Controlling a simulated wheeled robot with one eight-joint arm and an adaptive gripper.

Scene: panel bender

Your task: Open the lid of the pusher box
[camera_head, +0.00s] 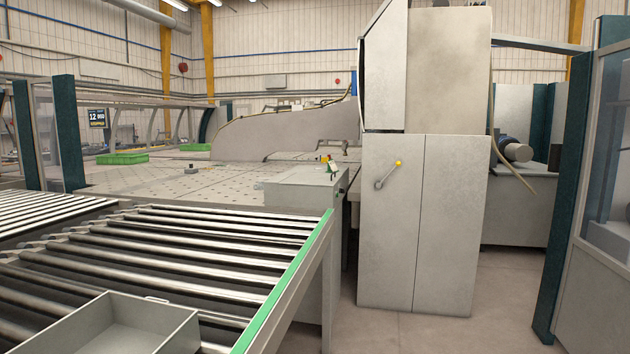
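My gripper is not in view. No box is marked as the pusher box, so I cannot tell which one it is. A low grey metal box (300,189) with a flat top stands at the far end of the roller conveyor, left of the tall cabinet. A small yellow and green item (327,163) sits on its top. An open grey box (145,335) lies at the front left over the rollers, cut off by the picture's lower edge. A small light handle (157,299) shows at its back rim. I see no lid on it.
The roller conveyor (170,255) with a green edge strip (290,284) fills the left front. A tall grey cabinet (445,220) has a lever with a yellow knob (398,163). A dark-framed glass panel (570,190) stands at right. Floor (410,335) before the cabinet is clear.

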